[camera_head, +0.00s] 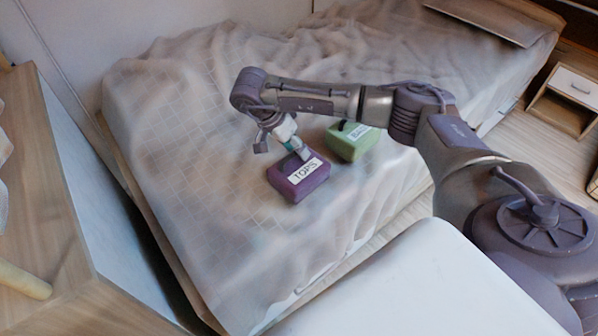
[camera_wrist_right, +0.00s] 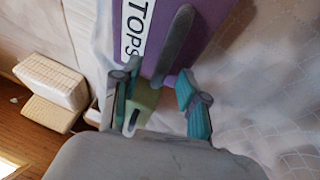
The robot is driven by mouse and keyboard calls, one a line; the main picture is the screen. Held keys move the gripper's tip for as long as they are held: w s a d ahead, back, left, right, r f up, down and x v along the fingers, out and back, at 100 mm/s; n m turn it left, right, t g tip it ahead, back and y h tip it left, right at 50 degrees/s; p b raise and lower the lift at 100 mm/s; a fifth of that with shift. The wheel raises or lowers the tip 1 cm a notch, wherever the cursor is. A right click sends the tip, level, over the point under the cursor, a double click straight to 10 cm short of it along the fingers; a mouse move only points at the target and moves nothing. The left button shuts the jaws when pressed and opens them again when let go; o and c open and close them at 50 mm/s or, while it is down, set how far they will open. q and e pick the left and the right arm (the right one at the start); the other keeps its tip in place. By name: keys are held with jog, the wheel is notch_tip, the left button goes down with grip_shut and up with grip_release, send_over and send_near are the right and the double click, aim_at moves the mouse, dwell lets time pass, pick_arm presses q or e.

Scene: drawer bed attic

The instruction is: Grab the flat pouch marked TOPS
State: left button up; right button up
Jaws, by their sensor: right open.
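The purple pouch marked TOPS (camera_head: 298,181) lies on the bed, its white label facing up. It fills the upper middle of the right wrist view (camera_wrist_right: 204,22), where a dark grey strap or handle (camera_wrist_right: 174,45) shows on it. My right gripper (camera_head: 296,150) is over the pouch's far edge in the head view. In the right wrist view its teal-padded fingers (camera_wrist_right: 158,100) are apart, close to the pouch and the strap, with nothing clearly held. Whether they touch the pouch I cannot tell. My left gripper is in neither view.
A green pouch (camera_head: 350,147) with a partly hidden label lies just beyond, right of the purple one. The bed cover (camera_head: 220,230) is rumpled, with free room around. A nightstand (camera_head: 570,88) stands at the right. Woven boxes (camera_wrist_right: 50,82) show in the right wrist view.

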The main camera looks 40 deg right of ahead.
jog(key=shift+f, duration=0.1)
grip_shut()
dwell(0.3)
